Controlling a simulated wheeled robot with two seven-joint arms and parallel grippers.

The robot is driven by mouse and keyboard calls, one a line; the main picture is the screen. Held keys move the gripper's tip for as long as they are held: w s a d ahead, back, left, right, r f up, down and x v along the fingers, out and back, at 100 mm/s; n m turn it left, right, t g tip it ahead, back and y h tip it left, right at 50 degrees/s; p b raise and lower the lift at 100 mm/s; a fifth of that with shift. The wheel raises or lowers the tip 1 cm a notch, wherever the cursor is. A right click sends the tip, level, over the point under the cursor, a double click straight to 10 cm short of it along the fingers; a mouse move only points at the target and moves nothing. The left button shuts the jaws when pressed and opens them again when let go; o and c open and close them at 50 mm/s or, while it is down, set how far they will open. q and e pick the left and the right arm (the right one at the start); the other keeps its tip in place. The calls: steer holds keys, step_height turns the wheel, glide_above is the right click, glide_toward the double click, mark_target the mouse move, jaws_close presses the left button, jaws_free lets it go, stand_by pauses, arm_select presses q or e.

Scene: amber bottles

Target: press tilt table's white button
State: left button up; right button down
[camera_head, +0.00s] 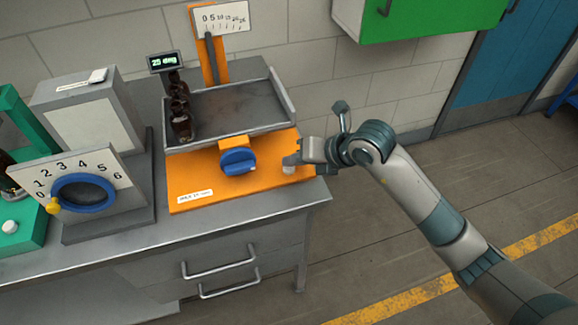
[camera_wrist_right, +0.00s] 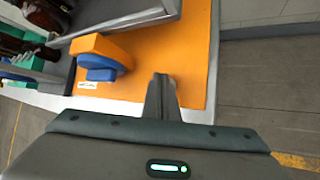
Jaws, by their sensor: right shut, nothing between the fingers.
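The tilt table has an orange base (camera_head: 215,186) and a grey tray (camera_head: 235,98) with raised rims. Its white button (camera_head: 289,169) is at the right end of the base, partly covered by my right gripper (camera_head: 291,160). The gripper is shut and empty, with its fingertips right at the button; I cannot tell whether they touch it. In the right wrist view the shut fingers (camera_wrist_right: 161,85) point down over the orange base (camera_wrist_right: 195,60), and the button is hidden. My left gripper is not in view.
Amber bottles (camera_head: 181,115) stand at the tray's left side. A blue knob (camera_head: 238,160) is on the base's front, and a display (camera_head: 163,61) reads 25 deg. A grey device with a blue dial ring (camera_head: 84,192) stands left. Open floor lies right of the bench.

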mark_target(293, 170)
steer(key=shift+f, duration=0.25)
steer(key=shift+r, duration=0.1)
stand_by(0.5)
steer(key=shift+r+p, duration=0.5)
steer(key=shift+r, duration=0.3)
steer(key=shift+r+p, duration=1.7)
steer(key=shift+r, duration=0.8)
